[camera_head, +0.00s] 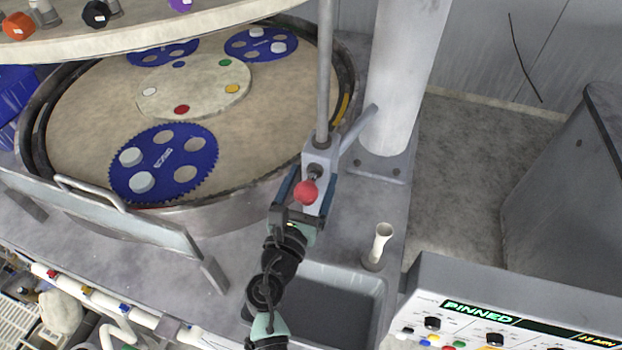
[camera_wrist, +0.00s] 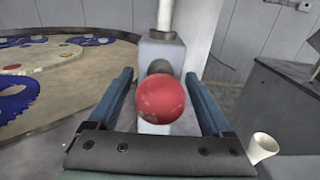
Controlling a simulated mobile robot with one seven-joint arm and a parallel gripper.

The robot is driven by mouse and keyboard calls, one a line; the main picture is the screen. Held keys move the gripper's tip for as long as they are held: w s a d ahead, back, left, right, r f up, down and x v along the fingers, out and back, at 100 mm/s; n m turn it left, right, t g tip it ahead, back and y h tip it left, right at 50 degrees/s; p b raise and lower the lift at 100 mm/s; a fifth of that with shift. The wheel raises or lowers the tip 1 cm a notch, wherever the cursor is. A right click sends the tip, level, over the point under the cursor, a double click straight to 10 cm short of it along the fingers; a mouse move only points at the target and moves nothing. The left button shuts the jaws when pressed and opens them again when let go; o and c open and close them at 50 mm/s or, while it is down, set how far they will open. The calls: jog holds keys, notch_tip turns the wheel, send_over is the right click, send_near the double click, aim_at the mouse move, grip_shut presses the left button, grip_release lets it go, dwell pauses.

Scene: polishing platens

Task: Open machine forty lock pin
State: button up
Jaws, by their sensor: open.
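The lock pin shows as a red ball knob (camera_head: 306,192) on a short dark stem. It sticks out of a grey block (camera_head: 322,158) at the foot of a thin vertical rod beside the white column. In the wrist view the red knob (camera_wrist: 160,99) sits between the two blue fingers of my gripper (camera_wrist: 162,88). The fingers are open, one on each side of the knob, with a gap on both sides. In the head view my gripper (camera_head: 300,190) is at the block, and its fingers are partly hidden. The control panel display (camera_head: 478,312) reads "PINNED".
A round platen (camera_head: 90,100) with blue toothed carriers (camera_head: 190,180) lies to the left, under an upper plate (camera_head: 130,42). A white column (camera_head: 395,80) stands right of the block. A sink (camera_head: 345,300) and a small white cup (camera_head: 380,243) are near the front.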

grip_shut()
jog(key=shift+s, duration=0.1)
dwell(0.3)
jog(key=p+v, duration=0.1)
jog(key=v, duration=0.4)
jog(key=shift+a, duration=0.1)
jog(key=shift+f, duration=0.15)
grip_release()
jog(key=shift+s, duration=0.1)
jog(key=b, duration=0.4)
send_near(303, 203)
jog(key=v, duration=0.3)
jog(key=shift+s+a, duration=0.1)
jog(key=shift+s, duration=0.15)
